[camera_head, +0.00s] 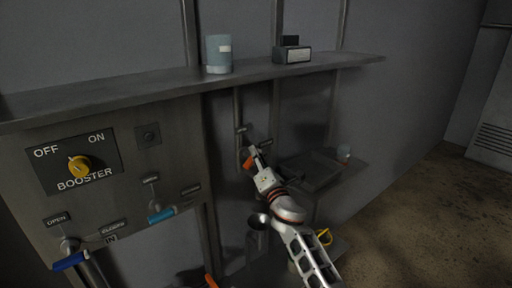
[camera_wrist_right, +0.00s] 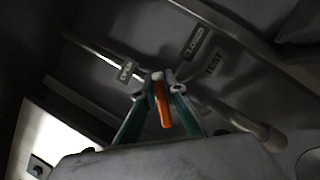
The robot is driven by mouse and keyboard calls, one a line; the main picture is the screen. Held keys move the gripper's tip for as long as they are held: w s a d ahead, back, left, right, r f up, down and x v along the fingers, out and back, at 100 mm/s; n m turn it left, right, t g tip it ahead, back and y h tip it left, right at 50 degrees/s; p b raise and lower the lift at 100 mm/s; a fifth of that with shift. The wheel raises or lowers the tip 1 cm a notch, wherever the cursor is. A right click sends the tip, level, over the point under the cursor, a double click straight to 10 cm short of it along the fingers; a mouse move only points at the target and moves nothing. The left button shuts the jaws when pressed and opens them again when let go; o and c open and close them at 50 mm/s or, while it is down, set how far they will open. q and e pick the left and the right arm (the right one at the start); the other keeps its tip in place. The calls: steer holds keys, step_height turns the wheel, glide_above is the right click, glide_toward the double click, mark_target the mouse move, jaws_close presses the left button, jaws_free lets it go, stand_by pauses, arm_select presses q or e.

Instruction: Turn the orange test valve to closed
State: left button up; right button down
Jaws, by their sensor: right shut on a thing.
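The orange test valve handle (camera_head: 248,163) shows as a small orange piece at my right gripper (camera_head: 255,155), below the shelf. In the right wrist view the orange handle (camera_wrist_right: 163,106) lies between the two fingers of my right gripper (camera_wrist_right: 158,82), which are shut on it near its pivot. An OPEN label (camera_wrist_right: 124,70) is to the left of the pivot. A CLOSED label (camera_wrist_right: 195,42) is to its upper right, beside a TEST label (camera_wrist_right: 214,63). The exact handle angle against the labels is hard to tell. My left gripper is not in view.
A shelf (camera_head: 110,97) crosses above, holding a blue canister (camera_head: 218,55) and a dark box (camera_head: 292,55). A pipe (camera_wrist_right: 235,119) runs behind the valve. Open floor lies right.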

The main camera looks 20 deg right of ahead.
steer(key=m+g+h+p, duration=0.1)
steer(key=m+p, duration=0.2)
steer(key=m, duration=0.1)
steer(key=shift+d+f, duration=0.1)
steer(key=shift+d+f+m+g+h+p, duration=0.15)
steer(key=shift+m+g+h+p, duration=0.15)
steer(key=shift+m+p, duration=0.2)
steer(key=shift+f+m+g+p, duration=0.2)
steer(key=shift+m+g+p, duration=0.1)
steer(key=shift+m, duration=0.8)
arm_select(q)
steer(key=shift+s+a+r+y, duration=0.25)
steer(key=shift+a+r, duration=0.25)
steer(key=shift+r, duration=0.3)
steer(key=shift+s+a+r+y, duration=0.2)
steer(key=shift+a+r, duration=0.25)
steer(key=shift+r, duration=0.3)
arm_select(e)
steer(key=shift+f+m+g, duration=0.25)
steer(key=shift+m+g, duration=0.15)
steer(key=shift+m, duration=0.3)
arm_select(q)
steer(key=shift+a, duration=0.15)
arm_select(e)
steer(key=c, duration=2.1)
jaws_free()
steer(key=shift+w, duration=0.1)
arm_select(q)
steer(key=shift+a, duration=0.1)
